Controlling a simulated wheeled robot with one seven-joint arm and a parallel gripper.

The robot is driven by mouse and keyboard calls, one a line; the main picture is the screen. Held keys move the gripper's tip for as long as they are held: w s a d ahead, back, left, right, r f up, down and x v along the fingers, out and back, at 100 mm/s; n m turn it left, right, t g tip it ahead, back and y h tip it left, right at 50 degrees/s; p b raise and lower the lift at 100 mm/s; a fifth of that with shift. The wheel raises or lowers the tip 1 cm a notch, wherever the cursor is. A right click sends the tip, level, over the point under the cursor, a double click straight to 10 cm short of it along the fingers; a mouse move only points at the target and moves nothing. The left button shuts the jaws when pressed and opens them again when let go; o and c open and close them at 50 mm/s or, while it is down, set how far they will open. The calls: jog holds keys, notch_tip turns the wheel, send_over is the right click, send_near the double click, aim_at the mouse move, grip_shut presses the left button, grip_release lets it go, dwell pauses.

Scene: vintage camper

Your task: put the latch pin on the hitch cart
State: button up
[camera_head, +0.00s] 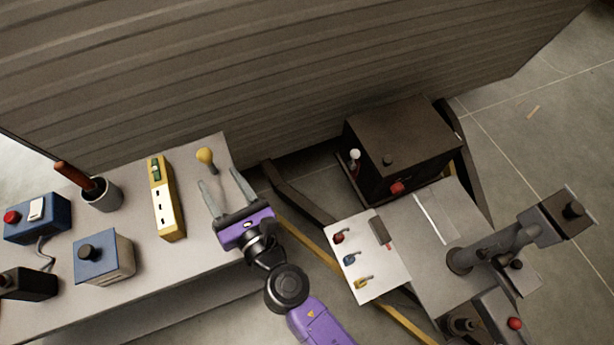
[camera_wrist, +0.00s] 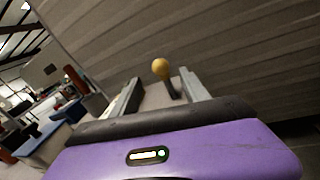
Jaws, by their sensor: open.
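A pin with a round yellow knob and a dark stem, seemingly the latch pin (camera_head: 206,156), is at the far right end of the pale bench. It also shows in the wrist view (camera_wrist: 160,68), between and beyond my fingertips. My gripper (camera_head: 219,177) is open and empty over the bench's right end, its fingers pointing toward the pin, with no visible contact. The structure at right, seemingly the hitch cart (camera_head: 408,235), has a grey top, a post and a white panel with small coloured parts. Whether the pin lies or stands is unclear.
On the bench (camera_head: 205,262) are a yellow level-like tool (camera_head: 163,198), a grey cup (camera_head: 103,195) with a red-handled tool, and blue boxes (camera_head: 103,257). A dark box (camera_head: 402,150) stands behind the cart. The ribbed camper wall (camera_head: 250,70) runs close behind the bench.

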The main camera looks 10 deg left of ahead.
jog(key=s+d+f+m+h, duration=0.25)
jog(key=d+m, duration=0.35)
jog(key=d, duration=0.3)
jog(key=s+d+f+m+t+h, duration=0.1)
jog(key=s+d+m, duration=0.2)
jog(key=d+m, duration=0.35)
jog(key=s+d+f+m+h, duration=0.1)
jog(key=s+d+m, duration=0.3)
jog(key=d, duration=0.6)
jog(key=s+d+r+m+h, duration=0.4)
jog(key=s+d+r+m, duration=0.2)
jog(key=m, duration=0.7)
jog(key=s+d+r+m+h, duration=0.3)
jog(key=s+d+r+m, duration=0.2)
jog(key=s+d+m, duration=0.4)
jog(key=d+m, duration=0.1)
jog(key=m, duration=0.2)
jog(key=shift+r+m+t+h, duration=0.3)
jog(key=shift+r+m+h, duration=0.05)
jog(key=shift+d, duration=0.1)
jog(key=shift+c, duration=0.3)
